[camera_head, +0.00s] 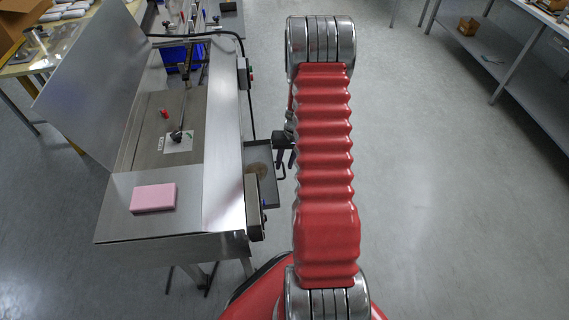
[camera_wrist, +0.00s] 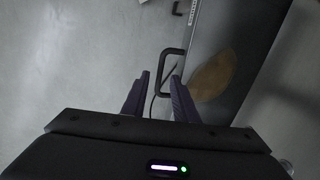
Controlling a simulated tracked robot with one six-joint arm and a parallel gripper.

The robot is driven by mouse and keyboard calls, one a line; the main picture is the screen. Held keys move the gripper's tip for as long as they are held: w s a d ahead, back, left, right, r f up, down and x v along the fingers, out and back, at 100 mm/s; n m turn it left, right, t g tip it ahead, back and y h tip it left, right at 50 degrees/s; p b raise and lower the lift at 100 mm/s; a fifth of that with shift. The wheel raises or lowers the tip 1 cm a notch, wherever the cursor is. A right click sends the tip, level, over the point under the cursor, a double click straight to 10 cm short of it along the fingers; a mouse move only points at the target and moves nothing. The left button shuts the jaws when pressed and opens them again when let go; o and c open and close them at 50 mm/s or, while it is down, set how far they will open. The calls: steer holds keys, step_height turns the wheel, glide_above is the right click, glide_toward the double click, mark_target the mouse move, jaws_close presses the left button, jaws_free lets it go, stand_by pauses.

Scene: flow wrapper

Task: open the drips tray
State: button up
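The drips tray (camera_head: 262,190) is a shallow grey metal tray at the right side of the flow wrapper (camera_head: 222,150), with a brown patch in it. In the wrist view, the tray (camera_wrist: 228,38) fills the upper right, and its dark bar handle (camera_wrist: 163,68) stands out from its left edge. My gripper (camera_wrist: 159,77) is open, its two dark fingers apart and pointing at the handle. The handle lies just beyond and between the fingertips; I cannot tell whether they touch it. In the head view, my gripper (camera_head: 284,146) is partly hidden by my red arm.
A pink block (camera_head: 153,198) lies on the wrapper's near end. The wrapper's tilted metal cover (camera_head: 95,85) stands at the left. A shelf table (camera_head: 520,75) stands at the far right. The grey floor (camera_head: 430,190) right of my arm is clear.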

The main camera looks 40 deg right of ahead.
steer(key=shift+f, duration=0.3)
steer(key=shift+c, duration=0.2)
jaws_close()
stand_by(1.1)
